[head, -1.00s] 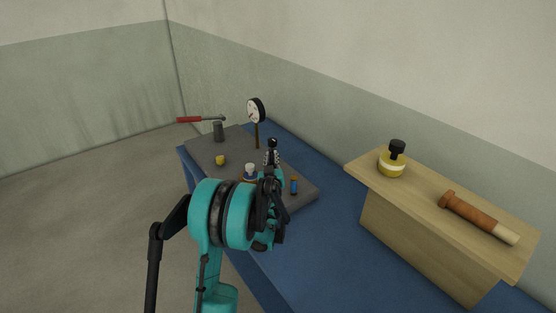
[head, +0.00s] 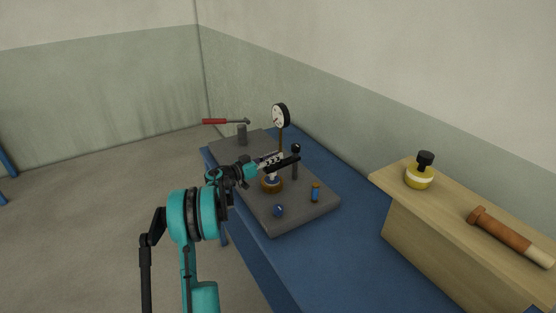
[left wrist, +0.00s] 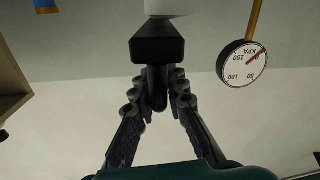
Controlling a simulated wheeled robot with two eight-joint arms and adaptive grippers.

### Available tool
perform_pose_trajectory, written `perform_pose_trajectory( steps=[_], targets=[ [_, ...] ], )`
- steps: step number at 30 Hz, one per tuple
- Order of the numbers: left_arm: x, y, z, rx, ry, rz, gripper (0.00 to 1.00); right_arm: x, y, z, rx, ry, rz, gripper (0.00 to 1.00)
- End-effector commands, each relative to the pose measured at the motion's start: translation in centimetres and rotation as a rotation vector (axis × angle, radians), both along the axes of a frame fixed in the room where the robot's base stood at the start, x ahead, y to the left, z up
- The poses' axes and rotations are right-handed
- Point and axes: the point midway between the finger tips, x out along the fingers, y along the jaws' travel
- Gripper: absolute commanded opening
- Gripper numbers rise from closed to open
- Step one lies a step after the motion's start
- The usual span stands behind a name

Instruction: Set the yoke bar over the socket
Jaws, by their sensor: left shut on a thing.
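My left gripper (head: 272,161) is over the grey plate, its jointed fingers shut on the dark yoke bar (head: 288,162). The bar sticks out past the fingers toward the right. In the left wrist view the bar (left wrist: 157,46) shows as a black block with a narrower stem between the fingertips (left wrist: 158,98). The socket (head: 271,185), a brass-coloured round base with a pale upper part, stands just below the gripper and bar. A white part (left wrist: 167,7) borders the block in the upside-down wrist view; I cannot tell if they touch. My right gripper is not in view.
A wooden shelf (head: 430,247) stands right.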

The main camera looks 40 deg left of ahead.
Motion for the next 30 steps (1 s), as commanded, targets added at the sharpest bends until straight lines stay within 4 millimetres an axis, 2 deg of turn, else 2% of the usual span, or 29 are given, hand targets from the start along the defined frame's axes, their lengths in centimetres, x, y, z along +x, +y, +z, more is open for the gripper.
perform_pose_trajectory(
  steps=[9,23,24,26,30],
  targets=[
    [0.43,0.83,0.01,-0.001,-0.001,-0.098,0.0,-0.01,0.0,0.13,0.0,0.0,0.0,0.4],
    [0.52,0.89,0.07,-0.002,-0.001,-0.109,0.0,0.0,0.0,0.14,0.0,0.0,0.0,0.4],
    [0.53,0.88,0.07,-0.002,-0.001,-0.109,0.18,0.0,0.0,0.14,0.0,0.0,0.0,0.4],
    [0.52,0.88,0.06,-0.002,-0.001,-0.109,0.33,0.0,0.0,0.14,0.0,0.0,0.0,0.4],
    [0.5,0.91,0.03,-0.001,-0.001,-0.108,0.33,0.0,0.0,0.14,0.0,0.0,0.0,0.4]
  ],
)
